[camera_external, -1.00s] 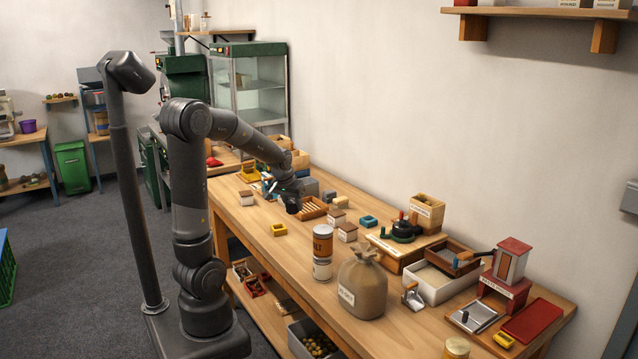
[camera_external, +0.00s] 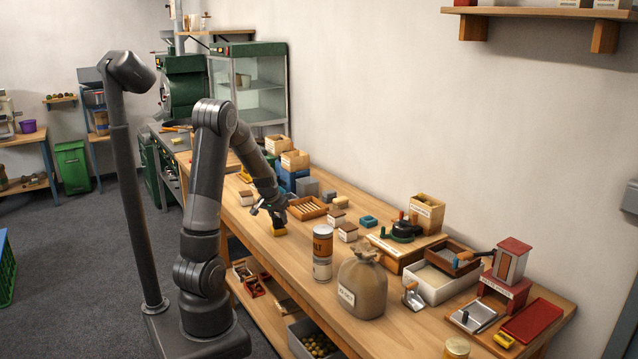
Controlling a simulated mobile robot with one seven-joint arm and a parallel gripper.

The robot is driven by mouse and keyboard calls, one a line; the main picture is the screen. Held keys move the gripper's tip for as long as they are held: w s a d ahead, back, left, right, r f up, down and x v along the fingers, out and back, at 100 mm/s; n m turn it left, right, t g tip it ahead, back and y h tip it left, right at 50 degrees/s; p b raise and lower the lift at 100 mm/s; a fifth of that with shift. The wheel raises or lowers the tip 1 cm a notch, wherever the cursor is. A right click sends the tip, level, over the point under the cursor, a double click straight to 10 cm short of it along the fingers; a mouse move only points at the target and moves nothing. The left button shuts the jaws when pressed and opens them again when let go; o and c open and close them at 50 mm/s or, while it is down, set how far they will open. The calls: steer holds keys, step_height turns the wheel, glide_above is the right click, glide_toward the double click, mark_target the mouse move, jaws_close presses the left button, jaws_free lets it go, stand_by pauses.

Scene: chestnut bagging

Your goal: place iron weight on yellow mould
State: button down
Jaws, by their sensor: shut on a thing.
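The yellow mould (camera_external: 279,232) sits on the wooden workbench, near its front edge. My gripper (camera_external: 272,211) is low over the bench, right at the mould, pointing down. It is shut on a small dark block, which looks like the iron weight (camera_external: 278,223). The block is at the top of the mould, and the fingers partly hide it. I cannot tell whether it touches the mould or is just above it. Another yellow piece (camera_external: 245,175) lies farther back on the bench.
A slatted wooden tray (camera_external: 307,209) and small white-topped boxes (camera_external: 347,233) stand right of my gripper. A tall tin (camera_external: 322,255) and a tied sack (camera_external: 362,287) stand nearer the camera. A grey block (camera_external: 307,186) and blue boxes (camera_external: 291,178) are behind. The bench front beside the mould is clear.

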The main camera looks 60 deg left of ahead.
steer(key=shift+f, duration=0.15)
steer(key=shift+f, duration=0.1)
steer(key=c, duration=0.9)
jaws_free()
steer(key=v, duration=1.2)
steer(key=shift+d, duration=0.1)
